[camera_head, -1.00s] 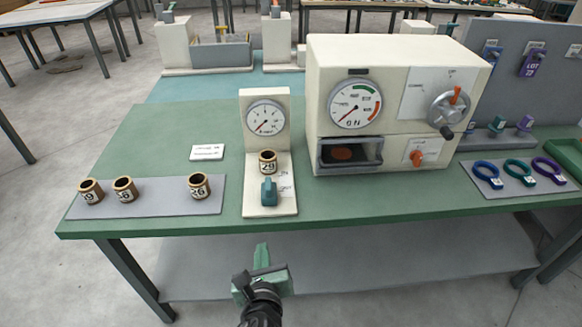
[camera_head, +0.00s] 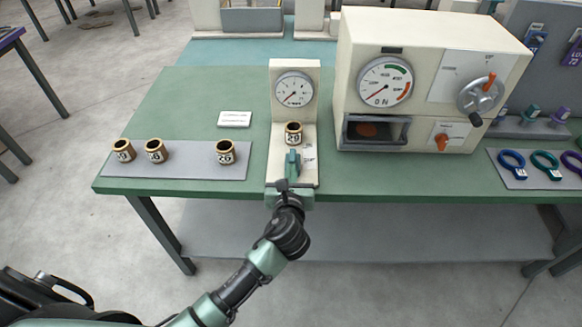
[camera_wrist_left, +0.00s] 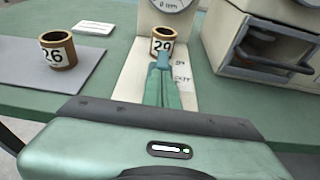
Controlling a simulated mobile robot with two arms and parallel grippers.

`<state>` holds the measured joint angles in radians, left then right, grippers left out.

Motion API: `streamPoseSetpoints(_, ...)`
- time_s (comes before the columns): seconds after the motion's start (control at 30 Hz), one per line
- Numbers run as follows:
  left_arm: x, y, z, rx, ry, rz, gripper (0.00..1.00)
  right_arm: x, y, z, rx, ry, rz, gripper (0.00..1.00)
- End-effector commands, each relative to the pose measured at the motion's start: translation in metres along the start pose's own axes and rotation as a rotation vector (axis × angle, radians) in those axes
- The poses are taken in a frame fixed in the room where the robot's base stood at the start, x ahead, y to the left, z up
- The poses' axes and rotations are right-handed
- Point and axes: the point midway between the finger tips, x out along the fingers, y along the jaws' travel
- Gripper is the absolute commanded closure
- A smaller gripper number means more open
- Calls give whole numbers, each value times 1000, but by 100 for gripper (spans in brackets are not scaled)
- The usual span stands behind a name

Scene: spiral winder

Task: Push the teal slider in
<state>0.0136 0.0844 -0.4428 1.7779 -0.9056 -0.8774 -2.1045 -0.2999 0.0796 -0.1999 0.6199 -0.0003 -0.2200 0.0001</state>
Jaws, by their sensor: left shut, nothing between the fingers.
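The teal slider (camera_head: 293,156) sits on the cream base of a small gauge stand (camera_head: 296,75), in front of a brown ring marked 29 (camera_head: 293,133). In the left wrist view the slider (camera_wrist_left: 163,59) is partly hidden by my fingers. My left gripper (camera_head: 291,172) is shut and empty, at the slider's near side, pointing toward the stand. In the left wrist view its closed fingertips (camera_wrist_left: 161,78) overlap the slider's near end. I cannot tell whether they touch it. My right gripper is not in view.
Several brown rings, one marked 26 (camera_wrist_left: 58,50), stand on a grey mat (camera_head: 190,172) to the left. A cream oven-like machine (camera_head: 425,60) with a dial and crank stands close on the right. Coloured loops lie on another mat at far right. A white card (camera_head: 235,118) lies on the table.

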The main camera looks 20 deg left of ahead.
Motion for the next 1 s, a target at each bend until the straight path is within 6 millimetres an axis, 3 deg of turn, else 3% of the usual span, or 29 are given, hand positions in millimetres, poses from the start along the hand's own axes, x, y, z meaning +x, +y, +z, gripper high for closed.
streamPoseSetpoints(0.53,12,0,4,0,0,-1,100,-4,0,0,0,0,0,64)
streamPoseSetpoints(0.8,56,0,21,3,-2,1,100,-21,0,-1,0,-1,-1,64)
streamPoseSetpoints(1.0,73,0,23,1,-1,-1,100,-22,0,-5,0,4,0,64)
